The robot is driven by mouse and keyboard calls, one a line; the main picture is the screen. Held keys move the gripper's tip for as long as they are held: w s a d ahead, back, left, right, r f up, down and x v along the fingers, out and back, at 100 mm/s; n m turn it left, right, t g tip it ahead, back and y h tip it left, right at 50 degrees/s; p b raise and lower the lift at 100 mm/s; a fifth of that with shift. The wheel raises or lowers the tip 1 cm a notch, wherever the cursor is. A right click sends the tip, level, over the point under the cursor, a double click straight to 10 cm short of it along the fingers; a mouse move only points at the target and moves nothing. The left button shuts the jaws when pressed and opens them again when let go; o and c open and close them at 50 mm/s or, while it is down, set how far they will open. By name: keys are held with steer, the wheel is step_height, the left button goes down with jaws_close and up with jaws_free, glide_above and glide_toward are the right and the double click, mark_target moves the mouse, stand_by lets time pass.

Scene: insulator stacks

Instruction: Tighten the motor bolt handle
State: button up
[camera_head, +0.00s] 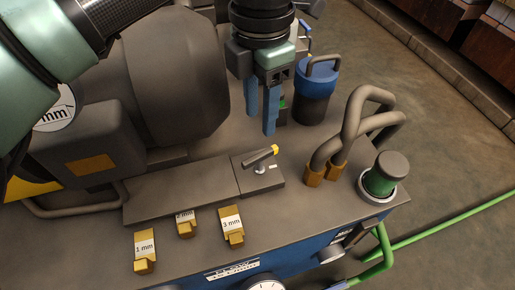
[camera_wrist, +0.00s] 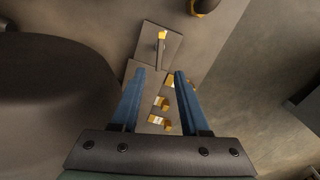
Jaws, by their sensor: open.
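The motor bolt handle (camera_head: 261,158) is a dark T-shaped lever with a yellow tip on a short light post. It stands on a small square grey plate (camera_head: 254,183) on the machine top. In the wrist view the handle (camera_wrist: 160,47) and its plate show beyond the fingertips, at the upper middle. My gripper (camera_head: 261,120) has two blue fingers pointing down, apart and with nothing between them. It is above and behind the handle in the head view, not touching it. In the wrist view my gripper (camera_wrist: 160,72) is spread open and empty.
A large grey motor (camera_head: 180,75) stands left of my gripper. Yellow gauge blocks (camera_head: 232,226) marked in mm lie in front. A blue canister (camera_head: 316,85), bent grey pipes (camera_head: 350,125) and a green-and-black knob (camera_head: 383,178) stand to the right. The top around the handle is mostly clear.

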mark_target(260, 154)
step_height(260, 154, down, 10)
steer(key=b, duration=0.4)
steer(key=shift+r, duration=0.15)
steer(key=shift+c, duration=0.3)
jaws_close()
